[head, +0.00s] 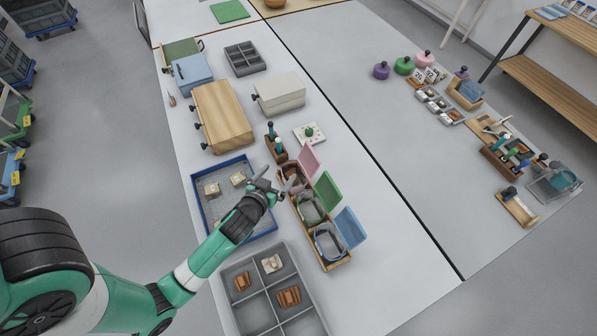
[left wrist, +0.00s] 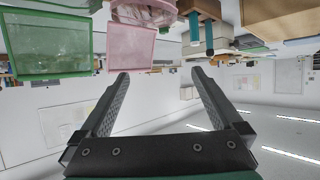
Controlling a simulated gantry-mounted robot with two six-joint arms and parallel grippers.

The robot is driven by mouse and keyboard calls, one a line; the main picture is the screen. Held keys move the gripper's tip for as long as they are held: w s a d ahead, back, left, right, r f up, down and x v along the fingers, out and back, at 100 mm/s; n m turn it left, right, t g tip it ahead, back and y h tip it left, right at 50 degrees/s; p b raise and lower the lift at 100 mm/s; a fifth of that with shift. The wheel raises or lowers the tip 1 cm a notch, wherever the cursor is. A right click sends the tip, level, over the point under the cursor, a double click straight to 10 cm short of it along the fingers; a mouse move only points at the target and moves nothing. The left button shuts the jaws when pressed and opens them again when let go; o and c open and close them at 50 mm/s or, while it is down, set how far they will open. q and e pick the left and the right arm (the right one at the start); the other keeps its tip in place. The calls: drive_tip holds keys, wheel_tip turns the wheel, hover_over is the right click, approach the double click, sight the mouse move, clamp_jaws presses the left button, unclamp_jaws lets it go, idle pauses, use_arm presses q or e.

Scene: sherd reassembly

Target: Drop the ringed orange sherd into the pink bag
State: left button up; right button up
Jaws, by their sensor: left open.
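My left gripper (head: 273,184) is open beside the pink bag (head: 291,172) in the wooden rack; its jaws also show in the left wrist view (left wrist: 160,75), with nothing between them. The bag's pink card (head: 311,158) stands behind it and also shows in the left wrist view (left wrist: 131,46). The gripper partly hides the bag, and I cannot tell what is inside. An orange sherd (head: 242,281) and another orange sherd (head: 289,296) lie in separate compartments of the grey tray. Their markings are too small to tell which is ringed. My right gripper is not in view.
The rack also holds bags with a green card (head: 328,190) and a blue card (head: 350,228). A cream sherd (head: 271,263) lies in the grey tray (head: 224,268). The table right of the rack is clear.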

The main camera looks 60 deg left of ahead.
use_arm(q)
drive_tip(key=v, duration=0.3)
drive_tip(key=shift+s+d+r, duration=0.2)
drive_tip(key=shift+s+d, duration=0.05)
idle(0.4)
